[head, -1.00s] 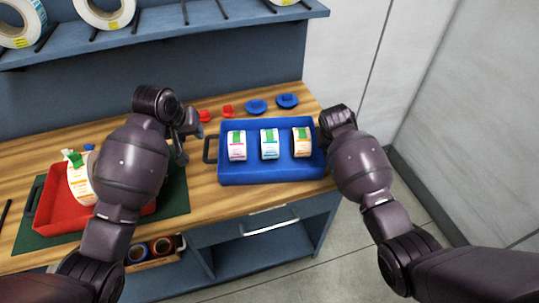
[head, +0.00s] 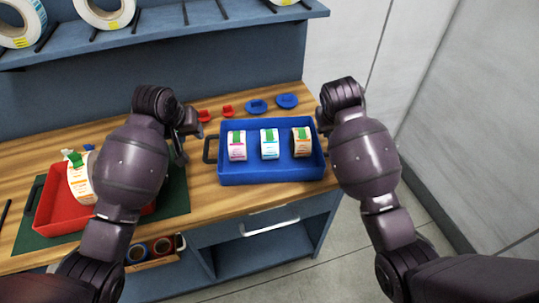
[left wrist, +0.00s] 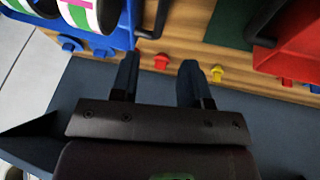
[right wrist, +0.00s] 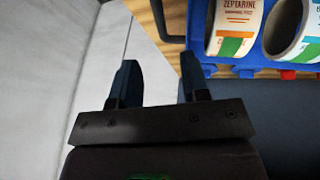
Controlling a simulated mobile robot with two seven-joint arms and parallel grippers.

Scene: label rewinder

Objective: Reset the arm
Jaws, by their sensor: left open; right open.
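My left gripper (left wrist: 160,82) is open and empty in the left wrist view, above the bench between the blue tray and the red tray. In the head view my left arm (head: 133,165) stands over the red tray's right side, and its gripper shows only in part near the blue tray's left handle. My right gripper (right wrist: 155,82) is open and empty in the right wrist view. In the head view my right arm (head: 362,150) is at the right of the blue tray, clear of it; its fingers are hidden there.
The blue tray (head: 270,178) holds three label rolls. The red tray (head: 60,217) on a green mat (head: 178,200) holds a larger label roll (head: 80,183). Red and blue small parts lie behind the blue tray. A shelf with rolls (head: 104,12) hangs above. A wall stands at the right.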

